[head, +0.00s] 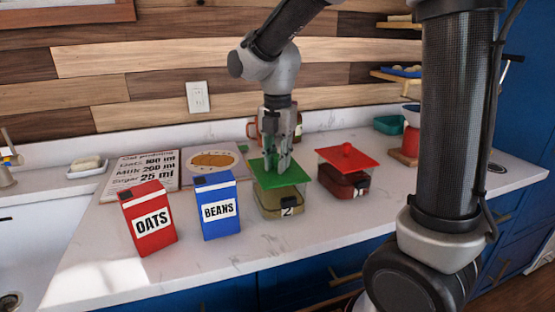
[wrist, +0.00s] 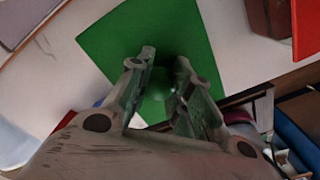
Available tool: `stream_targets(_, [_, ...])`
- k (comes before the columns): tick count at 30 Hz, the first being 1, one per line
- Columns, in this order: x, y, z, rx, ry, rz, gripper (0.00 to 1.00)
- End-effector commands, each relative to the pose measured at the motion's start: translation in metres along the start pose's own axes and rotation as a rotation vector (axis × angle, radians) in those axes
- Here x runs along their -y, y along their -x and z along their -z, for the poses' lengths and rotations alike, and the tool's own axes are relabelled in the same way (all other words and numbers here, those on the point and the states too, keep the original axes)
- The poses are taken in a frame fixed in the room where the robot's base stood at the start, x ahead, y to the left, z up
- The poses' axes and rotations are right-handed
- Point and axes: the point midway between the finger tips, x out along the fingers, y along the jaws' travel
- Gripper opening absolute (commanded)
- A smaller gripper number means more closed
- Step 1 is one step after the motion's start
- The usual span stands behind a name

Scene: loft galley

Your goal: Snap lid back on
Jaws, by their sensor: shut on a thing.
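A square green lid (head: 268,184) lies flat over the clear container marked 2 (head: 283,205), which holds tan contents. I cannot tell whether the lid is seated on the rim or just above it. My gripper (head: 278,163) points down from above and is shut on the lid's knob. In the wrist view the green lid (wrist: 190,32) spreads beyond my gripper (wrist: 166,66), whose fingers partly hide the knob.
A container marked 1 (head: 343,186) with a red lid (head: 347,157) stands close on the right. Red oats (head: 148,217) and blue beans (head: 217,205) boxes stand on the left. A recipe board (head: 146,170) and a picture board (head: 213,160) lie behind. The front counter strip is clear.

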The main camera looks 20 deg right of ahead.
Motion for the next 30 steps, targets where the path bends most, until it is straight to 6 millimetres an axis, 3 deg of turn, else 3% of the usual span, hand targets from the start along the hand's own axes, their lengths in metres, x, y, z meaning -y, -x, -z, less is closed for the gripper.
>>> stream_targets(5, [0.0,-0.0004,0.0,0.0,0.0,0.0,0.0])
stream_targets(6, [0.0,-0.0004,0.0,0.0,0.0,0.0,0.24])
stream_targets(10, [0.0,-0.0004,0.0,0.0,0.0,0.0,0.46])
stream_targets(17, [0.0,-0.0004,0.0,0.0,0.0,0.0,0.48])
stream_targets(21, [0.0,-0.0004,0.0,0.0,0.0,0.0,0.67])
stream_targets(30, [-0.0001,0.0002,-0.0001,0.0,0.0,0.0,0.67])
